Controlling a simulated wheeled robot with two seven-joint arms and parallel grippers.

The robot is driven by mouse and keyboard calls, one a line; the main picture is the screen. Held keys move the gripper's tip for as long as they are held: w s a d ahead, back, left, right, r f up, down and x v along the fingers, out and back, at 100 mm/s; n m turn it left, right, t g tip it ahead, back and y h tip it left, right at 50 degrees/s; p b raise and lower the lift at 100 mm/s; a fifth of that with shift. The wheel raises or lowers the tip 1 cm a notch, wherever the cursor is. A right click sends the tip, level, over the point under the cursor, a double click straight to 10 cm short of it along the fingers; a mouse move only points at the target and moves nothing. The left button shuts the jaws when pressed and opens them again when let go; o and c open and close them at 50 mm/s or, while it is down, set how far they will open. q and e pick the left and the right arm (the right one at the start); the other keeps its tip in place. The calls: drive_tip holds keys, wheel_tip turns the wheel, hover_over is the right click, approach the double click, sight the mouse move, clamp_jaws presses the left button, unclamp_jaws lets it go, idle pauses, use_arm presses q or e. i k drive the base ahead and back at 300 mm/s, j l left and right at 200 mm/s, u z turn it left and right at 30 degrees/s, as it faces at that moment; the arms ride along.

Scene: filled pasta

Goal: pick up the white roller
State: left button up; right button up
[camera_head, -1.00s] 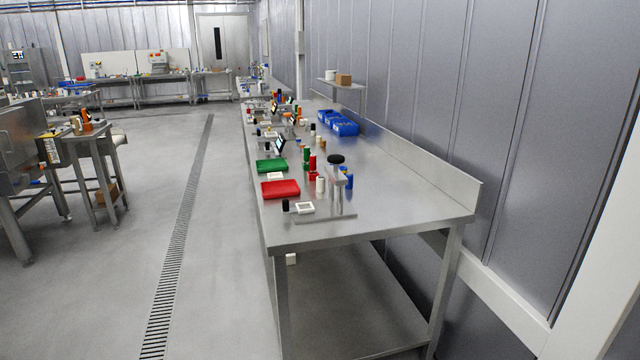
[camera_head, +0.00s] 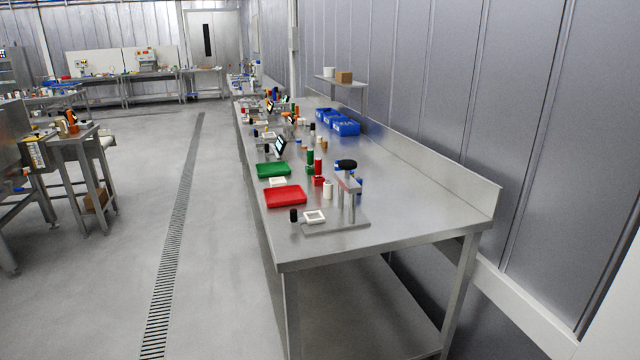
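A small white upright cylinder (camera_head: 327,190), which looks like the white roller, stands on the long steel table (camera_head: 420,212). It is between the red tray (camera_head: 285,196) and a metal stand with a black knob (camera_head: 346,164). A red and green cylinder pair stands just behind it. Neither of my grippers is in view.
A white square frame with a black handle (camera_head: 314,217) lies near the table's front. A green tray (camera_head: 273,170) and blue bins (camera_head: 345,128) are farther back. The table's right front is bare. Open floor with a drain grate (camera_head: 180,220) lies left.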

sight(327, 188)
drive_tip(key=i+j, duration=0.45)
drive_tip(key=i+j+z, duration=0.1)
drive_tip(key=i+j, duration=0.3)
drive_tip(key=j, duration=0.15)
drive_tip(key=i+j, duration=0.45)
drive_tip(key=i+j+z, duration=0.1)
drive_tip(key=i+j, duration=0.3)
drive_tip(key=j, duration=0.25)
